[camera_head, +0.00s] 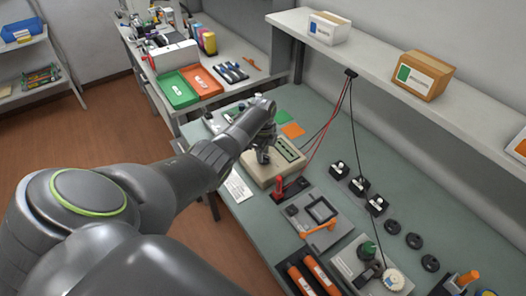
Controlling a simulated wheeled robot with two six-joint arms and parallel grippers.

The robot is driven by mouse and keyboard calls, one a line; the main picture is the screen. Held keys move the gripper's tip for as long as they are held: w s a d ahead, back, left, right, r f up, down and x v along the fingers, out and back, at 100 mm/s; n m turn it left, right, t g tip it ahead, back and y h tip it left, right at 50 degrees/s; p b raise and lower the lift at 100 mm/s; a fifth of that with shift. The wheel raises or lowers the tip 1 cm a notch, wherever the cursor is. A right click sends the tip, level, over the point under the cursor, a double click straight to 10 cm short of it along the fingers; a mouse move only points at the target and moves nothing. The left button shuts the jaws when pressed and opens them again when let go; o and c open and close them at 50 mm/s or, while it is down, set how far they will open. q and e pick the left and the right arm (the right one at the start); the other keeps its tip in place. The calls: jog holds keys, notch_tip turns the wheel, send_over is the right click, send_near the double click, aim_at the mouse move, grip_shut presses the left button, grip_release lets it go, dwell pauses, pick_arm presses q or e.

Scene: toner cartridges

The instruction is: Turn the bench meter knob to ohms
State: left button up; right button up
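The bench meter (262,176) is a beige box with a dark display (289,149) on its top, standing on the grey-green workbench. My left arm reaches in from the left across the view. My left gripper (263,156) points down over the left part of the meter, at or just above its face. The knob cannot be made out; the gripper and wrist cover that area. Whether the fingers are apart or closed on something is too small to tell. My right gripper is not in view.
Red and black leads run from the meter's side up to the shelf (377,78). A red clamp-like item (278,187) stands close at the meter's front. A grey tray (318,221), black blocks (359,186) and orange cylinders (320,274) lie nearer. A white sheet (238,187) lies left of the meter.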

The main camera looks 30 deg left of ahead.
pick_arm(q)
notch_tip(320, 180, up, 17)
jog(key=b, duration=0.2)
jog(key=shift+r, duration=0.2)
dwell(0.6)
